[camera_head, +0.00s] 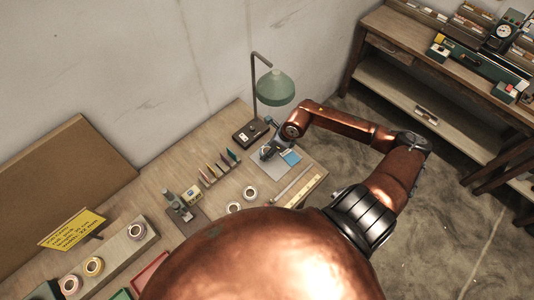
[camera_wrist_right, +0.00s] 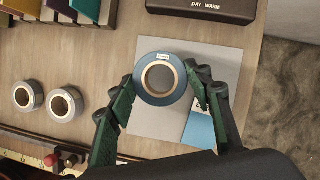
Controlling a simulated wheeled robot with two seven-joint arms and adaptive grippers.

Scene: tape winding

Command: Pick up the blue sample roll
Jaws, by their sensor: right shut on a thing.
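In the right wrist view, the blue sample roll (camera_wrist_right: 142,74) is a dark blue ring of tape with a tan core and a small white label on its far rim. It is over a grey mat (camera_wrist_right: 218,62) beside a light blue patch (camera_wrist_right: 199,131). My right gripper (camera_wrist_right: 162,84) has its two green-padded fingers closed against the roll's left and right sides. I cannot tell whether the roll touches the mat. In the head view, my right gripper (camera_head: 267,152) is at the mat below the lamp, and the roll is hard to make out there. My left gripper is not in view.
A green lamp (camera_head: 276,88) stands on the bench behind the right gripper. Two grey rolls (camera_wrist_right: 62,104) lie left of the mat. A row of coloured samples (camera_head: 219,168) and a small device (camera_head: 180,205) stand further left. A ruler (camera_head: 304,190) lies near the front edge.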

